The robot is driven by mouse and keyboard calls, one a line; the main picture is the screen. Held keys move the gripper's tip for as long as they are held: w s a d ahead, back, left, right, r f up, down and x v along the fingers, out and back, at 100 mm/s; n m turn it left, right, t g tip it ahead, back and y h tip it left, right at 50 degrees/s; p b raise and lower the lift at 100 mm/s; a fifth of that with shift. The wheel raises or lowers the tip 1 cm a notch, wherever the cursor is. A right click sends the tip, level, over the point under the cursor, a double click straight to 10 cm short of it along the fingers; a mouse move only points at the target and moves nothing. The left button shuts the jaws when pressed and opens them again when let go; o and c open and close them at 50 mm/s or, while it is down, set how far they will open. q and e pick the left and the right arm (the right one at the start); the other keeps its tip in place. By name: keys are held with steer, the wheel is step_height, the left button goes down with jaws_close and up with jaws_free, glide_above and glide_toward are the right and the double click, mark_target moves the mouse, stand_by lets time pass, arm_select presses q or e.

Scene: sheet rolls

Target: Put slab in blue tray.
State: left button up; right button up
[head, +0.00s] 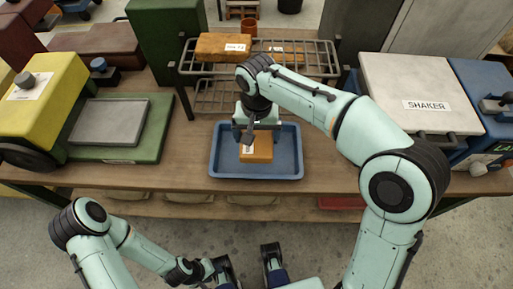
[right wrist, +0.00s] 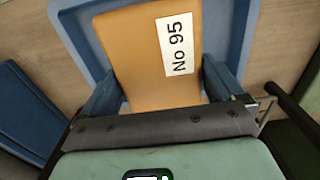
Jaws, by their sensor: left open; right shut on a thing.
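An orange slab (head: 258,152) with a white label is inside the outline of the blue tray (head: 229,172) in the head view. In the right wrist view the slab (right wrist: 140,52) reads "No 95" and the blue tray (right wrist: 72,18) shows behind it. My right gripper (head: 259,131) reaches down over the tray and is shut on the slab; its fingers (right wrist: 163,88) are at the slab's two sides. I cannot tell whether the slab touches the tray floor. My left gripper (head: 249,268) is open and empty, low in front of the bench.
A wire rack (head: 188,69) behind the tray bears another labelled orange slab (head: 222,46). A green-based device with a grey plate (head: 110,121) stands left. A box marked SHAKER (head: 415,85) stands right. Bare bench (head: 190,150) lies beside the tray.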

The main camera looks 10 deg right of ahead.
mark_target(257, 134)
steer(key=shift+f+b, duration=0.65)
steer(key=shift+f, duration=2.6)
steer(key=shift+f, duration=0.1)
steer(key=o, duration=1.1)
steer(key=shift+f, duration=0.1)
step_height(257, 134, up, 12)
steer(key=p, duration=0.3)
steer(key=shift+r, duration=0.2)
